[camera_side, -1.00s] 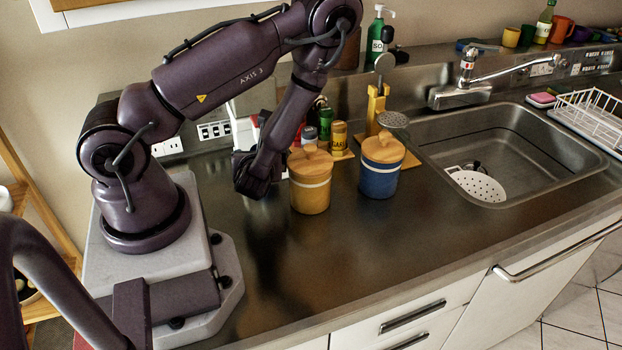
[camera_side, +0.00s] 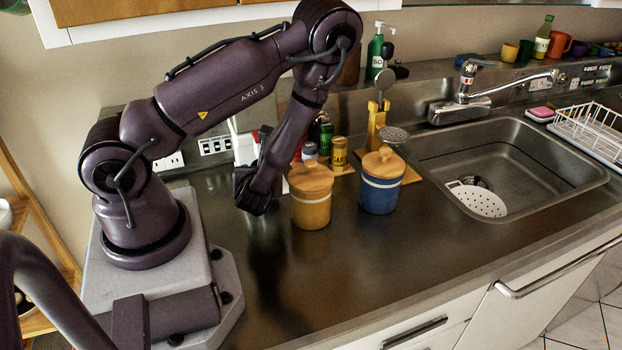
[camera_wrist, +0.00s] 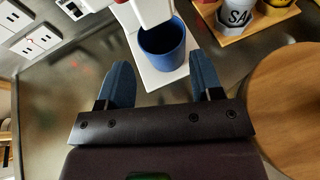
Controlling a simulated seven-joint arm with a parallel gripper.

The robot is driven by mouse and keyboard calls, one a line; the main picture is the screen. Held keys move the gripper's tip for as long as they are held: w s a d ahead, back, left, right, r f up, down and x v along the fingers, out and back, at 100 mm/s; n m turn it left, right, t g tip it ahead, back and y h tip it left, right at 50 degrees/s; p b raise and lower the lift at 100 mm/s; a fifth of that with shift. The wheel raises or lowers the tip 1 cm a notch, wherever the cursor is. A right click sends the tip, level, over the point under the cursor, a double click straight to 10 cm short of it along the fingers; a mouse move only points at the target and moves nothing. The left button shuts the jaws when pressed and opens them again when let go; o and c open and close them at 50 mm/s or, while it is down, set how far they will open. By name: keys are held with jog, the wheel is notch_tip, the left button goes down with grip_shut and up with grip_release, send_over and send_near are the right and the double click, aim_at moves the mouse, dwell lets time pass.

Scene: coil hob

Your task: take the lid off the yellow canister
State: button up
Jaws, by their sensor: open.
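The yellow canister (camera_side: 311,210) stands upright on the metal counter with its round wooden lid (camera_side: 311,180) seated on top. My gripper (camera_side: 252,190) is just left of the canister in the side view, apart from the lid; its fingertips are hard to make out there. In the wrist view my gripper (camera_wrist: 162,85) is open, its two blue fingers spread with nothing between them. The wooden lid (camera_wrist: 292,110) fills the right edge of the wrist view, outside the fingers and partly cut off. The canister body is not clear there.
A blue canister (camera_side: 381,196) with a wooden lid stands right of the yellow one. Behind are shakers on a wooden tray (camera_wrist: 262,24) and a blue cup (camera_wrist: 162,45) at a white appliance, beyond my fingers. The sink (camera_side: 530,150) is right. The front counter is clear.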

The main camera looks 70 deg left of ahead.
notch_tip(320, 180, up, 17)
jog(key=n+g+h, duration=0.2)
jog(key=g+h, duration=0.2)
jog(key=h, duration=0.8)
send_over(311, 162)
jog(key=d, duration=0.1)
jog(key=f, duration=0.8)
jog(key=a+f, duration=0.1)
jog(key=f, duration=0.3)
jog(key=c, duration=1)
